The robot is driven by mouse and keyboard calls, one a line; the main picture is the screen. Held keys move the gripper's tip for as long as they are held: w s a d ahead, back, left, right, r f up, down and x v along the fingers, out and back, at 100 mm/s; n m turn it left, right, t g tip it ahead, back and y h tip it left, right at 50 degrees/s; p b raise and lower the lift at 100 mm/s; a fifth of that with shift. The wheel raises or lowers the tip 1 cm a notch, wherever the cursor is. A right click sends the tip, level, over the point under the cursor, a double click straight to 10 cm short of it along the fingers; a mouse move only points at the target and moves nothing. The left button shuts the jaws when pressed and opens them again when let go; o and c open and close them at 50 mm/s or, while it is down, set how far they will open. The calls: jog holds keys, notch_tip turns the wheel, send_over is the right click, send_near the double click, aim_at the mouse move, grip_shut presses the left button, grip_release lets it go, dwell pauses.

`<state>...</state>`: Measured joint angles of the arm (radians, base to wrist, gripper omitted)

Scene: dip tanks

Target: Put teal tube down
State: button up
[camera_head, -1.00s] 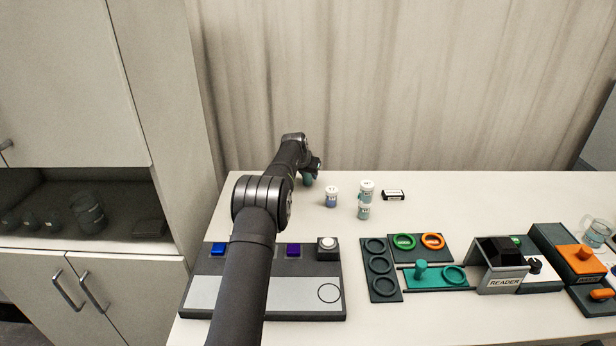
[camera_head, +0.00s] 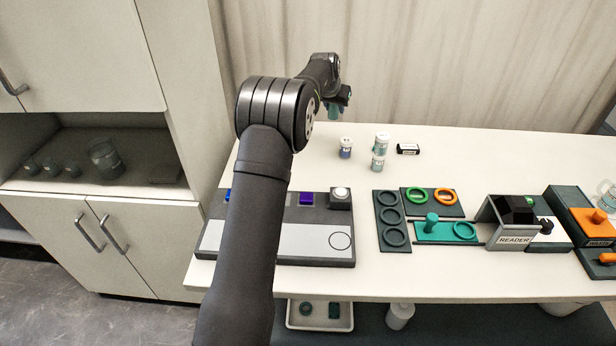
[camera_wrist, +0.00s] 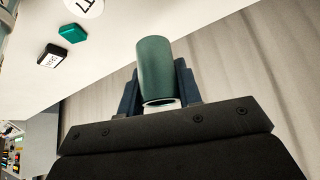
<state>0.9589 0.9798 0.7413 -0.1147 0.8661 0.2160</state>
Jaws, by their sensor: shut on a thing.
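The teal tube (camera_wrist: 155,70) is held between the two fingers of my gripper (camera_wrist: 158,92) in the wrist view. In the head view, my gripper (camera_head: 341,101) hangs near the back edge of the table, and the teal tube (camera_head: 333,111) shows partly below it. The fingers and my arm hide part of the tube there. The tube appears raised off the white table (camera_head: 290,160), but its exact height cannot be told.
A capped vial with blue contents (camera_head: 346,150) and two pale vials stand to the right, beside a small black-and-white block (camera_head: 408,149). Farther right are a dark three-ring rack (camera_head: 391,222), a teal slide and the reader (camera_head: 513,240). A button panel (camera_head: 300,240) lies in front.

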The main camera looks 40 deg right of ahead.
jog(key=s+a, duration=1.6)
jog(key=s, duration=0.2)
jog(key=shift+n, duration=0.3)
jog(key=w+f, duration=0.2)
jog(key=w, duration=0.1)
jog(key=w+a+f, duration=0.1)
jog(key=w+f, duration=0.2)
jog(key=w, duration=0.1)
jog(key=w+f, duration=0.2)
jog(key=w, duration=0.2)
jog(key=shift+a+f, duration=0.15)
jog(key=shift+f, duration=0.1)
jog(key=shift+w+f, duration=0.1)
jog(key=shift+f, duration=1.9)
jog(key=shift+f, duration=0.2)
jog(key=o, duration=1)
jog(key=shift+r, duration=0.1)
